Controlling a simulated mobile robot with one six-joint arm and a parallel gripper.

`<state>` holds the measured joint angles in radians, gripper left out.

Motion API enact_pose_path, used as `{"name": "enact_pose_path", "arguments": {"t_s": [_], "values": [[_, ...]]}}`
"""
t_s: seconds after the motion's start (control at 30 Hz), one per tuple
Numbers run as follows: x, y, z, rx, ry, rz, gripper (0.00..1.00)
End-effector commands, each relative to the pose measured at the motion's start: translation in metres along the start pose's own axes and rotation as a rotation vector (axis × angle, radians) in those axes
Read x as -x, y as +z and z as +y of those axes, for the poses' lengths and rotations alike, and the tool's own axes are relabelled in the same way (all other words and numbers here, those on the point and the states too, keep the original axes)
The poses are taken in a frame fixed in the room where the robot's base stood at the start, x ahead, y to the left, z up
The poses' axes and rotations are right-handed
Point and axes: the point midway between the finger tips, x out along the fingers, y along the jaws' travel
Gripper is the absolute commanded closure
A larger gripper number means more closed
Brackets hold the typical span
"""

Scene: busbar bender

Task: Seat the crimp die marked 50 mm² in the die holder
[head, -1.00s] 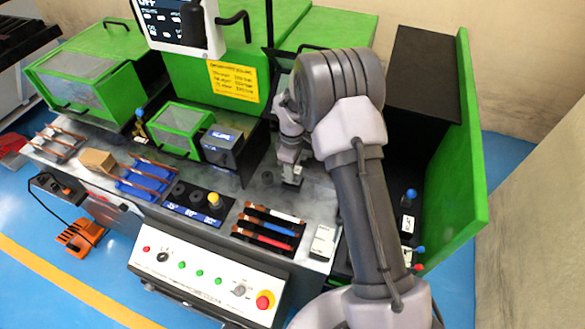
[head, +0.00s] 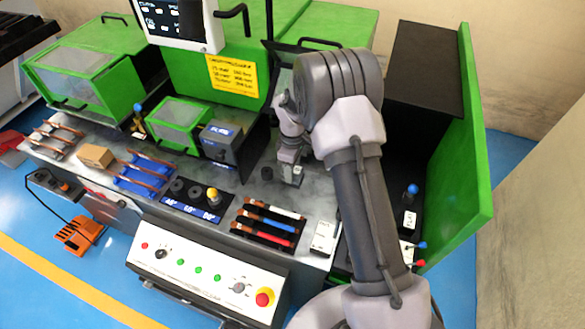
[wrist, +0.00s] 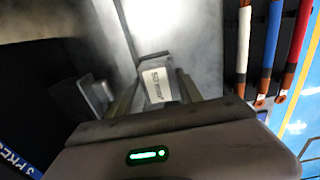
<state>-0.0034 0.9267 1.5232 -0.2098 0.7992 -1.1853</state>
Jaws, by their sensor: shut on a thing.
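My gripper (head: 290,174) is low over the grey worktop, right of centre in the head view. In the wrist view its two fingers (wrist: 154,92) are shut on a small pale block with a printed label, the crimp die (wrist: 155,82). I cannot read the marking surely. The die is mostly hidden by the gripper in the head view, and I cannot tell whether it touches the worktop. I cannot make out the die holder for certain. A small grey block (wrist: 97,94) stands left of the fingers in the wrist view, apart from the die.
A rack of white, blue and red bars (head: 268,224) lies in front. A grey box with a blue label (head: 219,143) stands to the left, and a green side panel (head: 468,150) to the right.

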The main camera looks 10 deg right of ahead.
Motion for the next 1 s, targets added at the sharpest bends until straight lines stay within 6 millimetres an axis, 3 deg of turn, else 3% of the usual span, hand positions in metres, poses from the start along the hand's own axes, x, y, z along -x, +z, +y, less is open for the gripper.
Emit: {"name": "enact_pose_path", "arguments": {"t_s": [0.03, 0.13, 0.47, 0.57, 0.8, 1.0], "values": [[-0.001, 0.0, 0.0, 0.0, -0.001, -0.001, 0.51], [-0.001, 0.0, 0.0, 0.0, -0.001, -0.001, 0.31], [0.003, 0.0, 0.0, 0.0, -0.001, -0.001, 0.31], [0.022, 0.0, 0.0, 0.001, 0.001, 0.0, 0.31], [0.105, 0.0, 0.001, 0.001, 0.003, 0.001, 0.31], [0.156, 0.0, 0.0, 0.0, 0.001, 0.0, 0.31]]}}
